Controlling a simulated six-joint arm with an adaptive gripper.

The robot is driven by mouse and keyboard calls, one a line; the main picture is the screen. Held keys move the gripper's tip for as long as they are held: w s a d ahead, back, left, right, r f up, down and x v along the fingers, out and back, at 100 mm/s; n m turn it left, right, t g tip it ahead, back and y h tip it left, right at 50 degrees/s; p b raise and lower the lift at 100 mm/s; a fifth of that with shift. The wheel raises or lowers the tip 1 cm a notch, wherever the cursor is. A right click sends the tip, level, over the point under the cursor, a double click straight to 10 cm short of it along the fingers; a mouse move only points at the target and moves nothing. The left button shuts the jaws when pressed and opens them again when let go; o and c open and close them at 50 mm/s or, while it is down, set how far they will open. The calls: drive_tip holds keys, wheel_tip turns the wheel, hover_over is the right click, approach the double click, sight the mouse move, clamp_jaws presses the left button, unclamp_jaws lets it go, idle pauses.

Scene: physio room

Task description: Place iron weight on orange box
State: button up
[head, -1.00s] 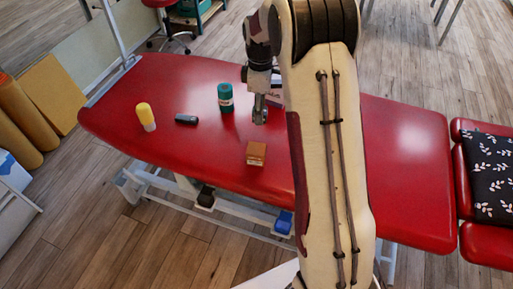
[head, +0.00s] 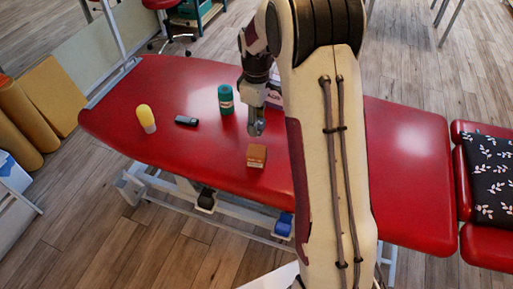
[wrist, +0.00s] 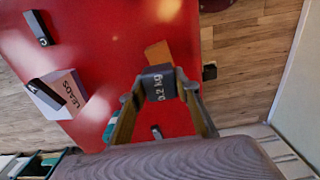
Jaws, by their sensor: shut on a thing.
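The iron weight is a dark block marked "0.2 kg" (wrist: 160,84), held between the two fingertips of my gripper (wrist: 158,92) in the wrist view. The orange box (head: 256,156) sits near the front edge of the red couch in the head view. In the wrist view the box (wrist: 158,53) shows just beyond the weight, which hides part of it. In the head view my gripper (head: 256,127) is just above and behind the box, apart from it. The weight is hard to make out there.
On the red couch (head: 190,89) stand a teal can (head: 226,99), a dark remote (head: 186,120) and a yellow-topped bottle (head: 146,118). A box marked "LEADS" (wrist: 73,87) with a black piece on it is near. Another black piece (wrist: 38,28) lies beyond.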

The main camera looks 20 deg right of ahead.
hover_over(256, 150)
drive_tip(key=shift+d+f, duration=0.1)
drive_tip(key=shift+f, duration=2.9)
drive_tip(key=shift+s+f, duration=0.1)
drive_tip(key=shift+f, duration=1.8)
drive_tip(key=shift+f, duration=0.1)
drive_tip(key=o, duration=1.2)
drive_tip(key=shift+o, duration=0.2)
wheel_tip(256, 150, up, 12)
drive_tip(key=shift+r, duration=0.1)
